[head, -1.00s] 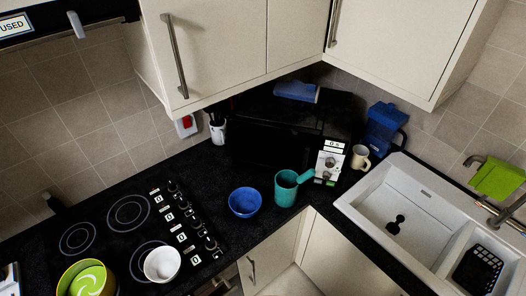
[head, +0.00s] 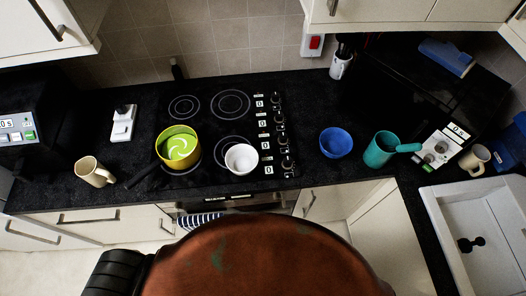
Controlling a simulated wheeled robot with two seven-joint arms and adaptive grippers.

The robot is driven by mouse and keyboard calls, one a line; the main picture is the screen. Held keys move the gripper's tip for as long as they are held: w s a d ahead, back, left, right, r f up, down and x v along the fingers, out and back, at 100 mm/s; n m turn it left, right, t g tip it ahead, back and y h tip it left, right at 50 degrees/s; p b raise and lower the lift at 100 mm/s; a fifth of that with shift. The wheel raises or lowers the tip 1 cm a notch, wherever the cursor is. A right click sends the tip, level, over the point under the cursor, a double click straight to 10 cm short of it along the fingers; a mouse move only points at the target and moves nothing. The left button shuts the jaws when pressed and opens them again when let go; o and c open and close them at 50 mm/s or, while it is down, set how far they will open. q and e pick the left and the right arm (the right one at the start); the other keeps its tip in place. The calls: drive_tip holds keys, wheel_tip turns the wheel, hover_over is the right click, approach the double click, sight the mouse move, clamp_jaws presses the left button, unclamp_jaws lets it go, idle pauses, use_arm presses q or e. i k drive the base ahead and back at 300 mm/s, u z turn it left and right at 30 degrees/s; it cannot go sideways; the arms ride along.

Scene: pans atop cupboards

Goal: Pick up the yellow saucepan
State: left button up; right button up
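The yellow saucepan (head: 161,151) stands upright on the front left of the black hob. It shows a lime-green inside with a pale swirl. Its dark handle (head: 146,177) points toward the front left, over the counter. Neither gripper is clearly in view, and nothing is seen touching the saucepan. A black ribbed part (head: 113,273) shows at the bottom left edge; I cannot tell what it is.
A large reddish-brown rounded surface (head: 255,258) fills the bottom middle, its identity unclear. A white bowl (head: 241,158) stands right of the saucepan. A cream mug (head: 94,171) and white socket block (head: 124,123) stand left. Blue bowl (head: 336,142) and teal pot (head: 381,149) are right.

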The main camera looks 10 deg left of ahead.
sight(179, 147)
drive_tip(key=u, duration=1.25)
drive_tip(key=k, duration=0.95)
drive_tip(key=z, duration=0.55)
